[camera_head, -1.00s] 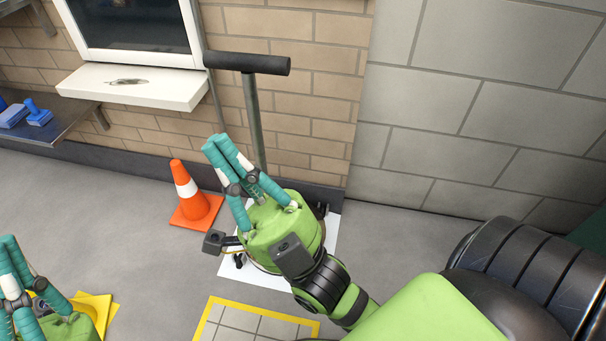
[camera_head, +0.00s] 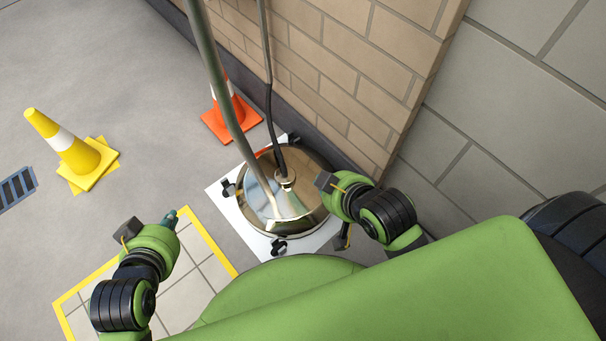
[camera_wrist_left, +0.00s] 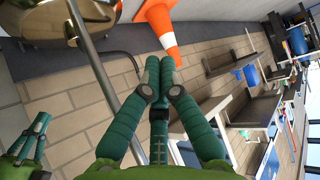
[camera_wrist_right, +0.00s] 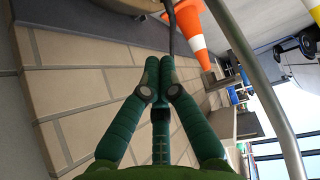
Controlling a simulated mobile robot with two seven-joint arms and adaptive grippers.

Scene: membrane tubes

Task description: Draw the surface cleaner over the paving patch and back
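The surface cleaner (camera_head: 308,172), a round shiny metal disc with small dark wheels, sits on a white sheet (camera_head: 222,193) by the wall. Its long pole (camera_head: 222,75) rises out of the head view; the handle top is hidden. The paving patch (camera_head: 187,293), pale tiles with a yellow border, lies left of the cleaner. My left gripper (camera_wrist_left: 153,75) is shut and empty, with the pole beside it; in the head view it hangs above the patch. My right gripper (camera_wrist_right: 157,72) is shut and empty, apart from the pole; its fingers are hidden in the head view.
An orange cone (camera_head: 230,112) stands behind the cleaner against the brick wall (camera_head: 345,60). A yellow cone (camera_head: 70,150) stands at left near a floor grate (camera_head: 15,188). A dark hose (camera_head: 268,75) runs up from the cleaner. The floor between the cones is clear.

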